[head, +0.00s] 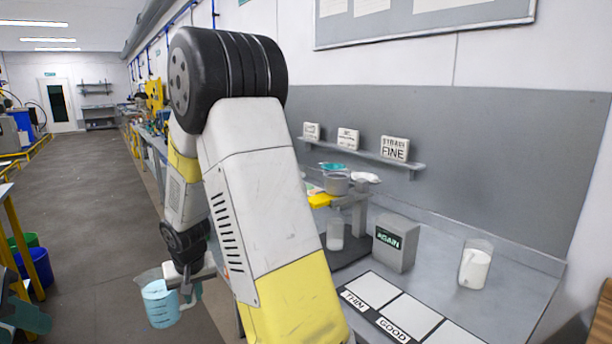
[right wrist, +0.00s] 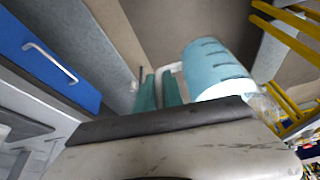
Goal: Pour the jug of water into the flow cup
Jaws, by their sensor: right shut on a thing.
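The jug (head: 160,302) of pale blue water is at the lower left of the head view, out over the floor, roughly upright. My right gripper (head: 190,284) is shut on its handle. The jug also shows in the right wrist view (right wrist: 212,68), beside the gripper fingers (right wrist: 160,92). The flow cup (head: 336,183) is a grey cup on a yellow-edged stand on the bench, well to the right of the jug. A clear beaker (head: 335,236) stands below it. My left gripper (head: 24,318) shows only as a dark shape at the left edge; its fingers are unclear.
A grey box reading "AGAIN" (head: 396,245) and another jug with white contents (head: 475,266) stand on the bench. A board marked THIN and GOOD (head: 375,316) lies in front. My right arm hides part of the bench. A blue bin (head: 36,269) stands at left.

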